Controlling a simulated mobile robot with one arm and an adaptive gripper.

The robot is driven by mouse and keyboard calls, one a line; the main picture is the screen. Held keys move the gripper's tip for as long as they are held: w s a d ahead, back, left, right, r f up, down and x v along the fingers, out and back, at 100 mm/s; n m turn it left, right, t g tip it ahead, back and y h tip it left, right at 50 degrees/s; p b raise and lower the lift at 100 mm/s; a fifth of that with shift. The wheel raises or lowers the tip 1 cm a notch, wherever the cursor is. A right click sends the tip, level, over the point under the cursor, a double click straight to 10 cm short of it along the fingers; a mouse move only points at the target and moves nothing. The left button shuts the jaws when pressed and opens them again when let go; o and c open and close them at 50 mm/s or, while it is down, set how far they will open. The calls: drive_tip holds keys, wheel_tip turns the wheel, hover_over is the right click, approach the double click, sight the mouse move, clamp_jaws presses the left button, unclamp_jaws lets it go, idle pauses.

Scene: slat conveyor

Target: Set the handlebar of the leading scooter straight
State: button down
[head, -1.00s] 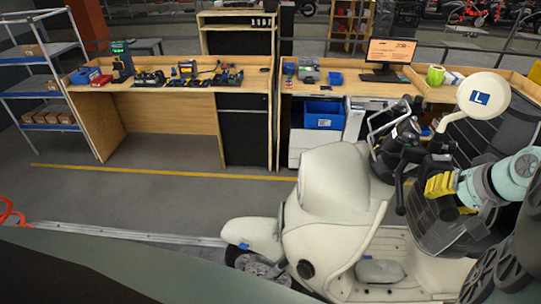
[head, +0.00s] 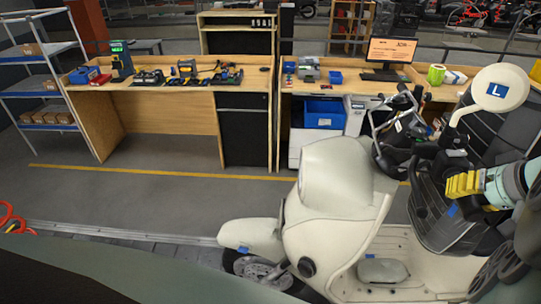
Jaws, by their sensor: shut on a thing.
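The cream scooter (head: 335,180) stands at the lower right, its front fender (head: 250,233) and front wheel pointing left. Its dark handlebar (head: 400,135) sits behind the front shield, with levers and a bar end rising at the upper left. A round cream mirror (head: 500,88) with a blue L label stands on a curved stem at the right. My gripper (head: 449,160), with a yellow ribbed block behind its fingers, comes in from the right. It is shut on the near handlebar end; the dark fingers and grip overlap, so the exact contact is hard to see.
A dark ribbed box or seat part (head: 440,215) lies just below my gripper. Workbenches (head: 170,100) with tools stand behind, and a monitor (head: 390,55) stands on the right one. The grey floor (head: 140,200) between conveyor and benches is clear.

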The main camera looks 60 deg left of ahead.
drive_tip(key=shift+w+d+f+b, duration=0.3)
drive_tip(key=shift+w+d+b, duration=0.05)
drive_tip(key=shift+d+b, duration=0.1)
drive_tip(key=shift+w+d+f+n+b, duration=0.2)
drive_tip(key=shift+f+n+b, duration=0.1)
drive_tip(key=shift+b, duration=0.25)
drive_tip(key=w+d+b, duration=0.1)
drive_tip(key=b, duration=0.1)
drive_tip(key=f+n+y+b, duration=0.1)
drive_tip(key=b, duration=0.2)
drive_tip(key=shift+w+d, duration=0.4)
drive_tip(key=shift+w+d+f+g, duration=0.15)
drive_tip(key=shift+w+f+g, duration=0.1)
drive_tip(key=shift+g, duration=0.05)
drive_tip(key=c, duration=0.6)
unclamp_jaws()
drive_tip(key=shift+r, duration=0.1)
drive_tip(key=shift+c, duration=0.2)
